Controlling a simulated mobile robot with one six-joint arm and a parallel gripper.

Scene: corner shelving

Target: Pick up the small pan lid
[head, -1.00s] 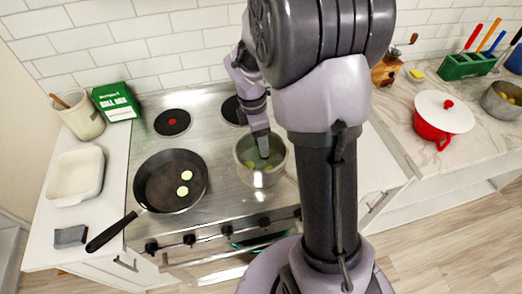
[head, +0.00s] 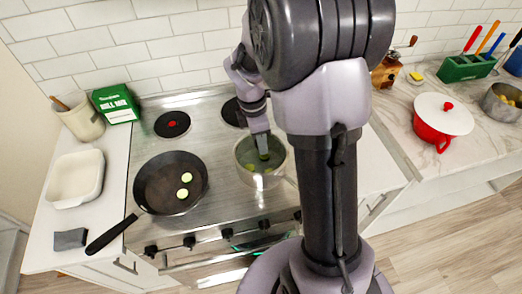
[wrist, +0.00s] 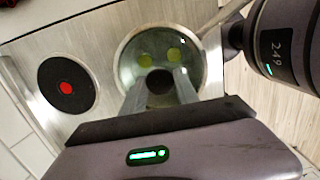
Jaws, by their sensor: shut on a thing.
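The small pan lid (wrist: 134,60) looks like clear glass with a dark round knob (wrist: 159,80). In the wrist view it covers the pot's opening, and two yellow-green pieces show through it. My gripper (wrist: 160,86) has its fingers on either side of the knob, shut on it. In the head view my gripper (head: 263,156) points down over the steel pot (head: 262,181) at the front right of the stove. I cannot tell whether the lid rests on the rim or is slightly raised.
A black frying pan (head: 160,186) with two pale green slices is left of the pot. A burner with a red centre (head: 171,124) is behind it. A red pot with a white lid (head: 443,115) stands on the right counter. A tiled wall (head: 150,45) bounds the back.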

